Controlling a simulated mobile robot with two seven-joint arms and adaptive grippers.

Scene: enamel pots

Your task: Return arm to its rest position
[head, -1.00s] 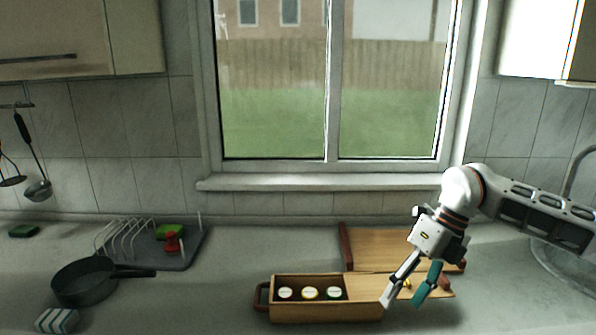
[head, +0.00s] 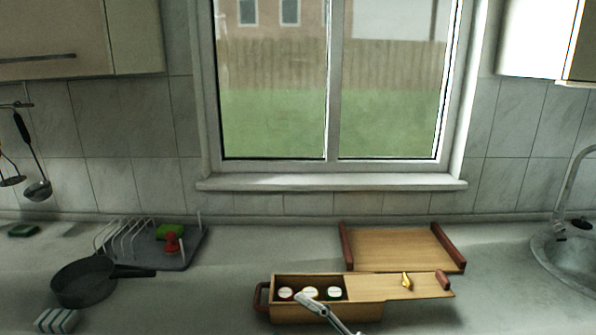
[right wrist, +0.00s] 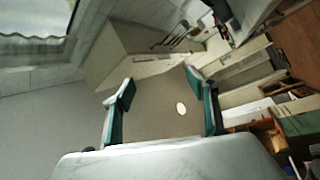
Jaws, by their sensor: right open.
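My right gripper (right wrist: 160,85) is open and empty in the right wrist view, its two teal-and-white fingers spread wide. It faces a plain surface with a white round spot and tilted cupboards. In the head view a slim grey-white part, apparently a finger of it (head: 322,306), rises from the bottom edge. It overlaps the front of the wooden box (head: 290,311) in the picture; whether it touches cannot be told. My left gripper is not in view.
The box holds three white-topped jars (head: 334,293); its lid (head: 425,288), with a small yellow piece (head: 406,280), extends right. A wooden tray (head: 400,247) lies behind. A pan (head: 82,283) and dish rack (head: 185,259) stand left, a sink (head: 565,257) right.

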